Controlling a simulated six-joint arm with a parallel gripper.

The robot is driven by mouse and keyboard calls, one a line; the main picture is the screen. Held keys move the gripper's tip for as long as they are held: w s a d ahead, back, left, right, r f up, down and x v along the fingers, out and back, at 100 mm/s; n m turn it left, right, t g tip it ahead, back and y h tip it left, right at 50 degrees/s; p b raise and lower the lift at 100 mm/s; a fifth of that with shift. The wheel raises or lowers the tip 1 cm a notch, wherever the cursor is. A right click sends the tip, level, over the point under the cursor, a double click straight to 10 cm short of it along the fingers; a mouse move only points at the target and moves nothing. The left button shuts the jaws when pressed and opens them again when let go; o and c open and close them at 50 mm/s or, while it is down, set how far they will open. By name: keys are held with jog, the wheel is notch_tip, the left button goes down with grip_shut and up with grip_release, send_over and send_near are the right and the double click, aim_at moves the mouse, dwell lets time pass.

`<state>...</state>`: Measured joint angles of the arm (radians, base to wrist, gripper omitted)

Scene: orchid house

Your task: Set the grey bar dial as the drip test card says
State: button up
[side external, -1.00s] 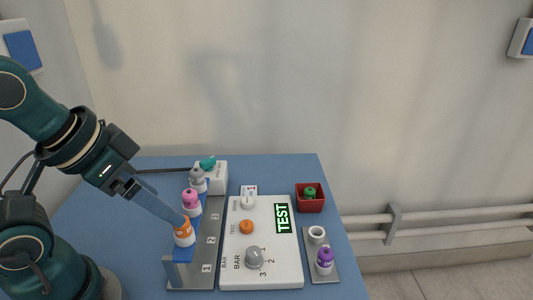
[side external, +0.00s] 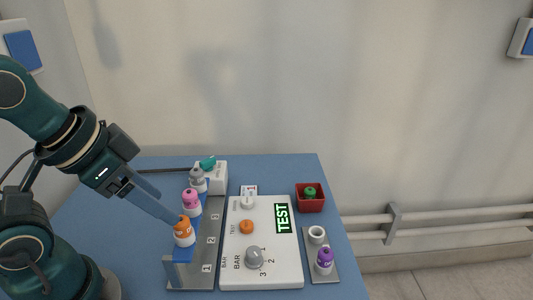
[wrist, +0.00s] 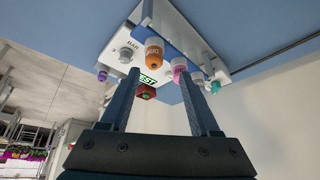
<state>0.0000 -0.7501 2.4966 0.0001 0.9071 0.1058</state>
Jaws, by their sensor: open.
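The grey bar dial (side external: 254,257) is a round knob on the front of a white panel (side external: 285,268), with 1, 2 and 3 marked to its right. Its pointer is too small to read. It also shows in the wrist view (wrist: 126,54). A small card (side external: 249,189) with a red 1 stands behind the panel; I cannot tell whether it is the drip test card. The panel's display (side external: 282,218) reads TEST in green. My gripper (wrist: 160,76) is open and empty. In the side view its fingers are by an orange-capped bottle (side external: 184,236), left of the dial.
The panel has an orange button (side external: 246,227). Right of it are a red box (side external: 311,207) with a green item, and a purple bottle (side external: 324,262) beside a white ring (side external: 316,235).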

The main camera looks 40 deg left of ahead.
jog(key=w+m, duration=0.1)
jog(key=r+m, duration=0.1)
jog(key=m, duration=0.1)
jog(key=w+r+m, duration=0.1)
jog(key=m, duration=0.1)
jog(key=shift+w+d+r, duration=0.2)
jog(key=shift+w+d, duration=0.1)
jog(key=w+d+m+g, duration=0.2)
jog(key=w+m, duration=0.2)
jog(key=m, duration=0.2)
jog(key=m+g, duration=0.3)
jog(key=m, duration=0.4)
send_over(254, 251)
notch_tip(254, 251, down, 9)
jog(key=shift+w+a+r, duration=0.1)
jog(key=shift+w+a, duration=0.05)
jog(key=shift+f+g, duration=0.3)
jog(key=shift+f, duration=2.5)
jog(key=shift+c, duration=0.3)
grip_shut()
